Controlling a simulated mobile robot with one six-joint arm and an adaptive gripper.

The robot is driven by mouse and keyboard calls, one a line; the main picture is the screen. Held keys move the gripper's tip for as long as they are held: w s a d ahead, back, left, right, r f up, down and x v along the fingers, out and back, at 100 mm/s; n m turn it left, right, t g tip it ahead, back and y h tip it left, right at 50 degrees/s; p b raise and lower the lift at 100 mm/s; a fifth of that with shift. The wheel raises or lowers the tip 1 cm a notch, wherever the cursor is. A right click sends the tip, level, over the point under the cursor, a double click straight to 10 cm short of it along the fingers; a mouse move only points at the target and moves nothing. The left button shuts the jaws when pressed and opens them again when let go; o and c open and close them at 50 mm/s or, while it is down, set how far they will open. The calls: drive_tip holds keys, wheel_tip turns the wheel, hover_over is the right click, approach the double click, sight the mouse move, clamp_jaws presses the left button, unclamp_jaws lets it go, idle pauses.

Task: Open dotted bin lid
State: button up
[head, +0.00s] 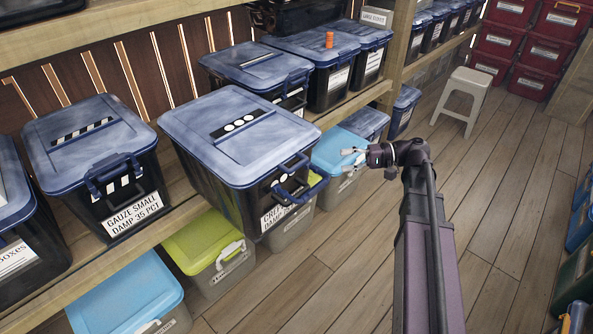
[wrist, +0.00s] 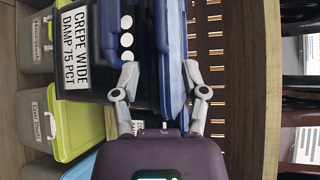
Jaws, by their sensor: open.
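The dotted bin is a black box with a blue lid (head: 240,135) bearing a dark strip with three white dots. It stands on the wooden shelf, its lid lying closed. A blue handle latch (head: 290,188) sits on its front above a white label, which reads "CREPE WIDE DAMP 75 PCT" in the wrist view (wrist: 76,45). My gripper (head: 347,160) is open and empty, off the bin's right side and apart from it. In the wrist view the fingers (wrist: 160,76) spread wide, with the blue lid edge (wrist: 170,35) beyond and between them.
A striped bin (head: 90,140) stands left on the same shelf. More blue-lidded bins (head: 255,65) are behind, one bearing an orange cylinder (head: 329,39). Green (head: 205,240) and light-blue bins (head: 125,295) sit below. A white stool (head: 463,95) stands on open floor at right.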

sight(297, 164)
drive_tip(key=shift+a, duration=0.15)
drive_tip(key=shift+s+a+f+b, duration=0.1)
drive_tip(key=shift+a+f+b, duration=0.2)
drive_tip(key=shift+a, duration=1.95)
drive_tip(key=shift+s+a+f+b, duration=0.1)
drive_tip(key=shift+a+f+b, duration=0.25)
drive_tip(key=shift+a, duration=1.85)
drive_tip(key=shift+s+a+f+b, duration=0.1)
drive_tip(key=shift+a+f+b, duration=0.2)
drive_tip(key=shift+a, duration=1.95)
drive_tip(key=shift+c, duration=0.2)
clamp_jaws()
